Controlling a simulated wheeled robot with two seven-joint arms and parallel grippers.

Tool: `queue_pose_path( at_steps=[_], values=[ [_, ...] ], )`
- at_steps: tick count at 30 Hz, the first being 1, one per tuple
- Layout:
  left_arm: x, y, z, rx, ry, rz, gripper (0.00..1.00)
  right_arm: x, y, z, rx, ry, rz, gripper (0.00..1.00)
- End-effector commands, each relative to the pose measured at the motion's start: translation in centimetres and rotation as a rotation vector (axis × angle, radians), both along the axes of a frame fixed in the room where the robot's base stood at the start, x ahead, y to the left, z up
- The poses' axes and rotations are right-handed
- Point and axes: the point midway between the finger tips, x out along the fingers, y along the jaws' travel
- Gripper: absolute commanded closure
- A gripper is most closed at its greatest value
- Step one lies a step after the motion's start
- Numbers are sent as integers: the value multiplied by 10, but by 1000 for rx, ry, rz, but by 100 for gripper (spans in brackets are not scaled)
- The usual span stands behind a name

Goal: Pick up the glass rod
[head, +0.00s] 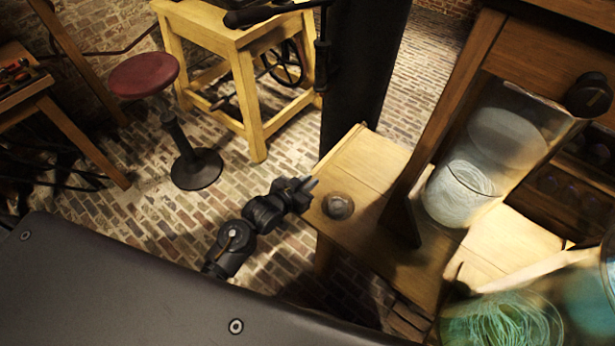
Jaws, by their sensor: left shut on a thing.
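My left gripper (306,187) is at the left edge of the wooden bench (363,172), pointing right. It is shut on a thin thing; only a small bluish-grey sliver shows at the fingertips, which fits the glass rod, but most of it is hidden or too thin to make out. No other glass rod is clearly visible. My right gripper is not in view.
A small dark round object (338,206) sits on the bench close to the gripper. A glass jar with pale coils (460,192) stands behind a slanted wooden post (440,130). A greenish jar (500,322) is at bottom right. A red stool (144,75) stands on open brick floor.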

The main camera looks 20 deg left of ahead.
Motion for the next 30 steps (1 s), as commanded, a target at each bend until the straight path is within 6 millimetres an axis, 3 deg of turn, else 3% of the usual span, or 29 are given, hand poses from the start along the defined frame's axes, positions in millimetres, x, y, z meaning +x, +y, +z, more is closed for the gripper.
queue_pose_path(
  at_steps=[1, 3, 8, 12, 21, 30],
  values=[
    [-9, -5, 23, -2, 4, -1, 100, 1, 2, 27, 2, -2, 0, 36],
    [-19, -11, 37, -3, 3, -2, 100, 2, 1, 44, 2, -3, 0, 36],
    [-40, -23, 64, -3, 3, -1, 100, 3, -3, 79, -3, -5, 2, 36],
    [-72, -42, 74, -3, 6, -1, 100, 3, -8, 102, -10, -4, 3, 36],
    [-108, -62, 88, -2, 2, 0, 100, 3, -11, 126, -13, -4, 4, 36],
    [-113, -65, 88, 0, 0, 0, 100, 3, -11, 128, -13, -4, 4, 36]
  ],
)
